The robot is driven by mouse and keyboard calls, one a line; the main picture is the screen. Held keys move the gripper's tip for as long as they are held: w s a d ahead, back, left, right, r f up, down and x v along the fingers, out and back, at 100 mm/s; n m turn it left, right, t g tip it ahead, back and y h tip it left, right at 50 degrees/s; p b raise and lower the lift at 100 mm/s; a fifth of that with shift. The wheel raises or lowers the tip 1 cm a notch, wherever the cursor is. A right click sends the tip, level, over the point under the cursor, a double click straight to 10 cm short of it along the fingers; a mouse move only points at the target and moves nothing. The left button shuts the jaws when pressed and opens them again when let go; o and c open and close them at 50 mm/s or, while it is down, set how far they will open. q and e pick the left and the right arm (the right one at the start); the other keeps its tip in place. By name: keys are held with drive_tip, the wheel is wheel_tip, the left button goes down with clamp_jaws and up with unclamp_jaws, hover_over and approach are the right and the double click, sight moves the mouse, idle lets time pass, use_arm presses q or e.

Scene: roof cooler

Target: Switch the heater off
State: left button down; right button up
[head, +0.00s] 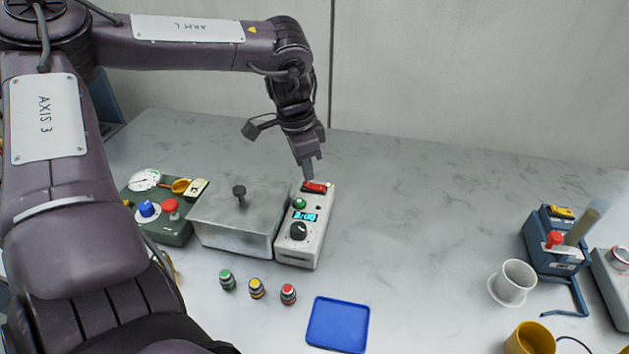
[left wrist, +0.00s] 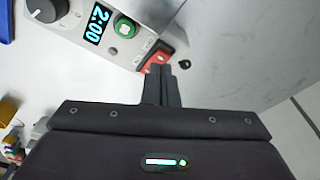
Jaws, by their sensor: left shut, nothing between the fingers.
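The heater looks to be the grey metal box with a lid knob (head: 240,222) and the pale control panel (head: 297,248) at its right side. The panel carries a red rocker switch (head: 317,187), a green button (head: 299,203), a lit display (head: 305,216) and a black dial (head: 298,231). My right gripper is out of view.
A green box (head: 176,228) with blue and red knobs stands left of the heater. Three small capped bottles (head: 256,288) and a blue tray (head: 338,325) lie in front. A white cup (head: 513,282), yellow mug (head: 530,340) and blue device (head: 552,245) are at right. The table's middle is clear.

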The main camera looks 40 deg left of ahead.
sight(307, 184)
use_arm(q)
drive_tip(key=shift+f+b, duration=0.75)
drive_tip(key=shift+f, duration=0.15)
idle(0.5)
drive_tip(key=shift+r, duration=0.15)
wheel_tip(307, 184, up, 7)
drive_tip(key=p, duration=0.5)
drive_tip(key=shift+s+f, duration=0.1)
drive_tip(key=shift+f, duration=0.1)
idle(0.6)
